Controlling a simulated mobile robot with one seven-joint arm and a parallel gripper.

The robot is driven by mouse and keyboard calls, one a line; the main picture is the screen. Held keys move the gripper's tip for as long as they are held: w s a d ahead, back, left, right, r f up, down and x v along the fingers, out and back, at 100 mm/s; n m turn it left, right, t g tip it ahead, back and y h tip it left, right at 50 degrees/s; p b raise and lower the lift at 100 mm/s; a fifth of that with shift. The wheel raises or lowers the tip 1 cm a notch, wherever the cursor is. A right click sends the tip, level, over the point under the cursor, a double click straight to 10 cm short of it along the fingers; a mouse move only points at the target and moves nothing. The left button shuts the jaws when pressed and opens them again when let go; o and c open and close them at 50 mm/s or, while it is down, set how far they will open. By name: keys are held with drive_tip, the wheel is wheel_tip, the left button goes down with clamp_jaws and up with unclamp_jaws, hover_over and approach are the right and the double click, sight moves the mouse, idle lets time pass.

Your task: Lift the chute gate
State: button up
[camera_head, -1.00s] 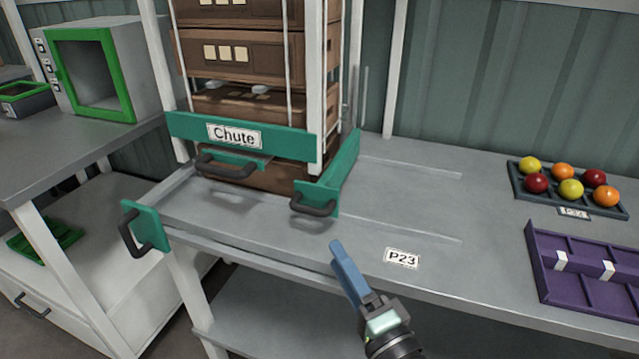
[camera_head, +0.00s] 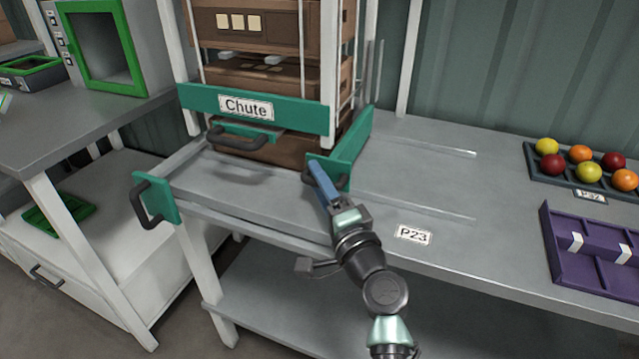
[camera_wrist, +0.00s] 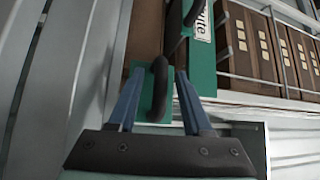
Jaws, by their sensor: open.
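The chute is a white-posted frame with a green board labelled "Chute" (camera_head: 245,107). Below the label is a green gate plate with a black handle (camera_head: 237,139). A green panel (camera_head: 350,150) with its own black handle stands at the chute's right side. Another green panel with a black handle (camera_head: 155,198) is at the left front. My gripper (camera_head: 315,172) is at the right panel and covers part of its handle. In the wrist view my blue fingers (camera_wrist: 160,80) are apart, with the black handle (camera_wrist: 158,88) between them; contact cannot be told.
Brown crates (camera_head: 270,70) are stacked in the chute. The grey bench (camera_head: 430,195) is clear around the P23 label (camera_head: 413,235). A green-framed box (camera_head: 108,50) stands at the left.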

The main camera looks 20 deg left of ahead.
clamp_jaws()
drive_tip(key=shift+f, duration=0.1)
idle(1.3)
